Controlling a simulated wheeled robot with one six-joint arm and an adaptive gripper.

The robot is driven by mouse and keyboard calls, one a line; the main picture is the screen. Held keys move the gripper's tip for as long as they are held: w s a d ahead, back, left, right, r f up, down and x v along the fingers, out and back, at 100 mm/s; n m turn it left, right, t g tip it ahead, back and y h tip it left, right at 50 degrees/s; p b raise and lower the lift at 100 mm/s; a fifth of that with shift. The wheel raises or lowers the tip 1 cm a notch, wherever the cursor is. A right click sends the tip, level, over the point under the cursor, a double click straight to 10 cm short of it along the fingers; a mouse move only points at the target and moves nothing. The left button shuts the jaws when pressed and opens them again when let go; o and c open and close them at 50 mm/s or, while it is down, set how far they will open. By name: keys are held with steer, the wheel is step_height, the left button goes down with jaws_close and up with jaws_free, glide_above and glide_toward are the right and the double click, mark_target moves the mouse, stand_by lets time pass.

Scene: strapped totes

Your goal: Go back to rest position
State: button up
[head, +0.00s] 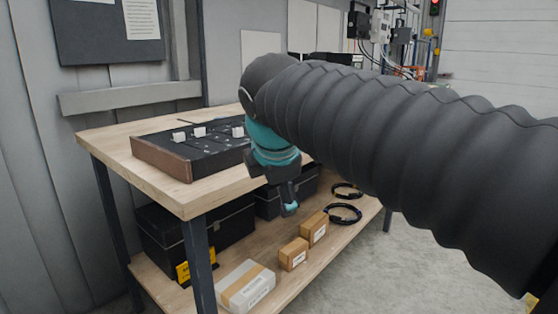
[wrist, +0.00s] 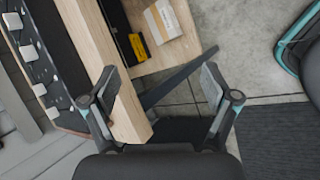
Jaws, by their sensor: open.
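My gripper (head: 287,198) hangs at the front edge of the wooden workbench in the head view, pointing down. In the wrist view my gripper (wrist: 160,85) has its two fingers spread wide apart with nothing held between them. The corner of the bench top (wrist: 128,115) shows below and between the fingers there. My arm, in a dark ribbed sleeve, crosses the right half of the head view and hides part of the bench.
A dark board with white blocks (head: 199,132) lies on the bench top (head: 120,140). The lower shelf holds black cases (head: 225,228), a white box (head: 245,287), small brown boxes (head: 293,254) and cable rings (head: 344,214). A bench leg (head: 198,262) stands at the near corner. Floor (head: 375,270) is clear at right.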

steer(key=s+d+f+m+g, duration=0.1)
steer(key=s+d+f+m, duration=1.4)
steer(key=f+m, duration=0.4)
steer(key=s+m, duration=0.1)
steer(key=m, duration=0.1)
steer(key=shift+s+d+f+m+g, duration=0.3)
steer(key=shift+s+d+f, duration=0.1)
